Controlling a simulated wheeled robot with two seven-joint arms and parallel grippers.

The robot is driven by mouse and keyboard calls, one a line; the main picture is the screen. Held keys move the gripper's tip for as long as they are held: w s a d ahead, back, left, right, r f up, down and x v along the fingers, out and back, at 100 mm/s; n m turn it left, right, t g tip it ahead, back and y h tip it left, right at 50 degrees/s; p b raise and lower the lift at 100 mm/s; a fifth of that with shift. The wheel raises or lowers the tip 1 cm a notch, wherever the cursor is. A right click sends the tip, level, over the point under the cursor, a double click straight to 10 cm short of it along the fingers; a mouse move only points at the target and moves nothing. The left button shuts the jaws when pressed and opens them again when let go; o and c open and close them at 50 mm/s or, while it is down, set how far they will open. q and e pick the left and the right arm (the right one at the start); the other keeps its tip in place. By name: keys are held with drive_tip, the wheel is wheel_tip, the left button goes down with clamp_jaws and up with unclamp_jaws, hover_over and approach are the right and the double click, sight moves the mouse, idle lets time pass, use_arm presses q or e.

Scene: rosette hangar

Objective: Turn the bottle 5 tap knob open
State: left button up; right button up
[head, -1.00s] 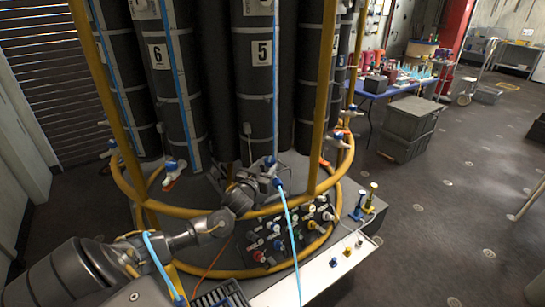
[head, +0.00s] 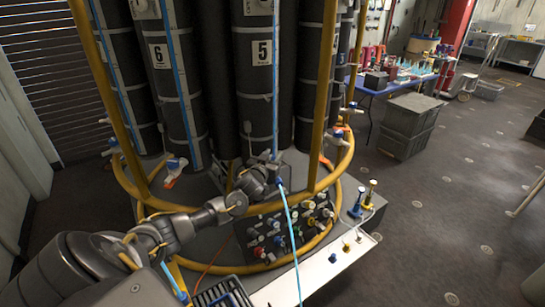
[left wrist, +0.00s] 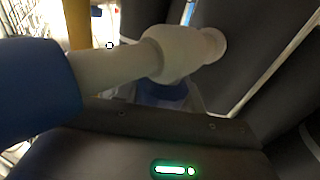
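Bottle 5 (head: 262,88) is a tall dark cylinder with a white "5" label, standing in a yellow tubular frame. My left gripper (head: 268,180) is at its foot, covering most of the tap there. A blue fitting (head: 279,181) with a light blue hose shows beside the gripper. In the left wrist view, a white tap body (left wrist: 175,52) meets the dark bottle, and a white stem runs left to a large blue piece (left wrist: 35,90). Another blue part (left wrist: 162,94) sits below the tap body. The fingertips cannot be made out, so their opening and any contact are unclear. My right gripper is out of view.
The yellow frame's uprights and lower ring (head: 190,209) stand close around my left arm. A dark panel of coloured knobs (head: 290,232) lies just in front, with a white ledge (head: 318,272) beside it. Bottle 6 (head: 170,90) stands to the left. Open floor lies right.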

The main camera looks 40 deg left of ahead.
use_arm(q)
drive_tip(key=shift+c, duration=1)
drive_tip(key=shift+n+y, duration=0.3)
drive_tip(key=shift+y, duration=0.1)
drive_tip(key=n+g+y, duration=0.1)
drive_tip(key=y, duration=0.1)
drive_tip(key=n+g+y, duration=0.1)
drive_tip(key=shift+a+n+y+b, duration=0.2)
drive_tip(key=shift+n+y+b, duration=0.1)
drive_tip(key=shift+n+y, duration=0.1)
drive_tip(key=shift+s+a+n+g+y, duration=0.15)
drive_tip(key=shift+s+n+g+y, duration=0.05)
drive_tip(key=shift+n+g+y, duration=0.4)
drive_tip(key=o, duration=0.7)
